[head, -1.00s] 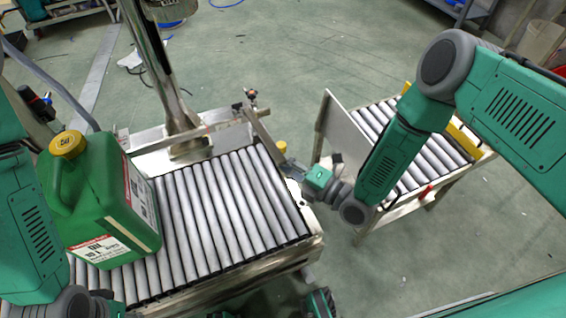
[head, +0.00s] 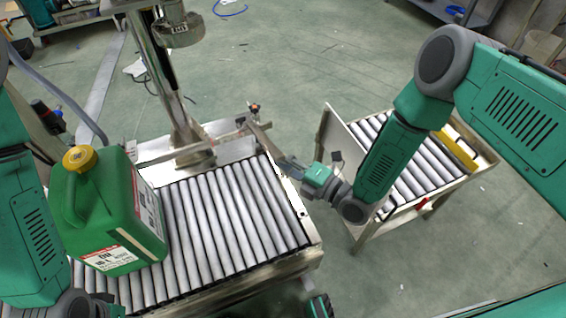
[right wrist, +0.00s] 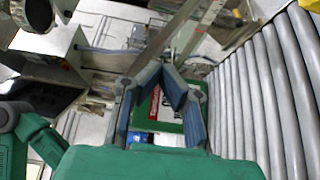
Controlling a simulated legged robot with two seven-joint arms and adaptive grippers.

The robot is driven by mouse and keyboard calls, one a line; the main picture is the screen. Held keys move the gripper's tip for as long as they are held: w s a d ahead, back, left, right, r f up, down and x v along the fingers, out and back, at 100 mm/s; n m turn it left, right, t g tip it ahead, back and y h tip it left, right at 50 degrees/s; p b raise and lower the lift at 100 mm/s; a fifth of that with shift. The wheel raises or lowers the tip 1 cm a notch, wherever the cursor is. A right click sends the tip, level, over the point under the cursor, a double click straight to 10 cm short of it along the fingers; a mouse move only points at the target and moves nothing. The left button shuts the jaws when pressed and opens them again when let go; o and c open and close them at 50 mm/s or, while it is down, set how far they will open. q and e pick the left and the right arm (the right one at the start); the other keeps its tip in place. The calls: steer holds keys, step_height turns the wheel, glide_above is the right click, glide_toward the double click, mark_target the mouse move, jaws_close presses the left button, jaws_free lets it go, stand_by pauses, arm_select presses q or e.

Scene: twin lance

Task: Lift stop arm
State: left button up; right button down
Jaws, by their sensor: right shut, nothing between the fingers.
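The stop arm (head: 261,137) is a narrow metal bar at the right end of the roller conveyor (head: 308,222). It runs from a pivot post near the back corner towards my right gripper (head: 289,162). In the right wrist view the stop arm (right wrist: 178,32) stretches away just beyond the fingertips (right wrist: 166,66), which meet and are shut with nothing between them. I cannot tell whether they touch the bar. My left arm is at the left edge in the head view; its gripper is not visible.
A green jug (head: 108,212) with a yellow cap stands on the conveyor's left part. A metal column (head: 165,80) rises behind the rollers. A second roller table (head: 335,135) with an upright end plate stands to the right, across a gap.

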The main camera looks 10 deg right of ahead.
mark_target(278, 149)
stand_by(0.3)
steer(key=shift+w+a+r+p, duration=0.1)
steer(key=shift+w+r+p, duration=0.35)
steer(key=shift+r, duration=0.3)
steer(key=shift+w+a+r+p, duration=0.1)
steer(key=shift+w+r+p, duration=0.2)
steer(key=shift+r+p, duration=0.4)
steer(key=shift+w+a+r+p, duration=0.1)
steer(key=shift+w+r+p, duration=0.3)
steer(key=shift+r, duration=0.45)
steer(key=shift+w+r, duration=0.1)
steer(key=shift+w+a+r+p, duration=0.1)
steer(key=shift+w+r+p, duration=0.4)
steer(key=shift+w+r, duration=0.45)
steer(key=shift+w+a+r+p, duration=0.1)
steer(key=shift+w+r+p, duration=0.1)
steer(key=shift+w+r, duration=0.3)
steer(key=shift+w+a+r+p, duration=0.1)
steer(key=shift+w+r+p, duration=0.15)
steer(key=shift+r, duration=0.45)
